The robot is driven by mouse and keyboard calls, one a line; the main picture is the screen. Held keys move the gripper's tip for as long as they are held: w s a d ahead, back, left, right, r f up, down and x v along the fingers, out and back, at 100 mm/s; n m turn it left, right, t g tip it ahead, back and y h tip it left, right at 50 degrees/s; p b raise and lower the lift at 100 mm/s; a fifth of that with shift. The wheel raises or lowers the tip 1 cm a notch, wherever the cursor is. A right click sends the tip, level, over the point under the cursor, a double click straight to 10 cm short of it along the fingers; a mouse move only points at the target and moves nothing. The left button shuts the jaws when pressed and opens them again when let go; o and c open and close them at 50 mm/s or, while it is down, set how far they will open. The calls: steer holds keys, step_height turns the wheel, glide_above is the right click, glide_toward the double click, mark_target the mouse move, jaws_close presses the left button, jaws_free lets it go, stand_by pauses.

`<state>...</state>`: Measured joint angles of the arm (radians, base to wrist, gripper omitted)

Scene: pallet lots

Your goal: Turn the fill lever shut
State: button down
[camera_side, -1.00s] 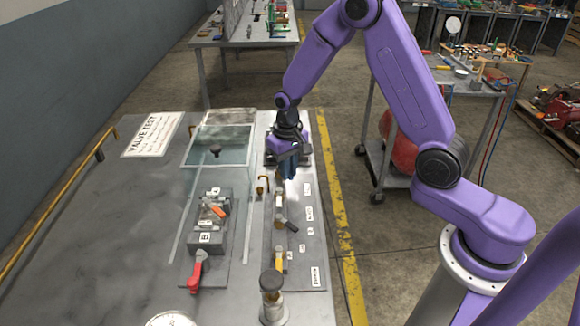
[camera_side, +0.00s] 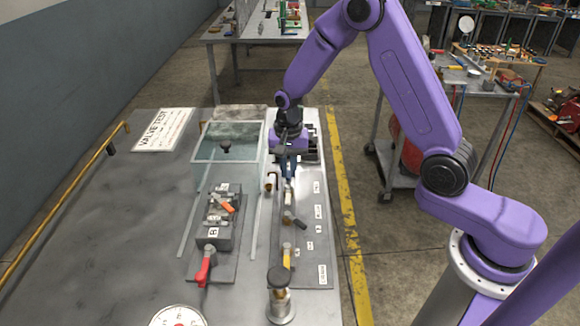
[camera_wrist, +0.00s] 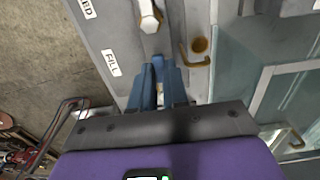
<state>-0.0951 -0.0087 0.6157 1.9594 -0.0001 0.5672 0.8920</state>
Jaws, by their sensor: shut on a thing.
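My gripper (camera_side: 288,172) is low over the grey valve strip at the right side of the bench, by the tank's near right corner. Its blue fingers point down. In the wrist view the fingers (camera_wrist: 158,70) are close together beside the FILL label (camera_wrist: 111,63), shut on what appears to be the fill lever (camera_wrist: 160,97). Only a small pale bit of it shows between the fingers; its handle and angle are mostly hidden. A white and brass valve part (camera_wrist: 150,18) lies just beyond the fingertips.
A brass spout (camera_side: 270,181) stands left of the gripper. A dark-handled lever (camera_side: 295,221) and a yellow lever (camera_side: 287,256) sit nearer on the strip. The glass tank (camera_side: 228,152) and valve block B (camera_side: 213,235) with a red lever (camera_side: 204,268) are left. A black-topped post (camera_side: 280,290) stands in front.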

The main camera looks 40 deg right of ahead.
stand_by(0.4)
steer(key=c, duration=1.1)
jaws_free()
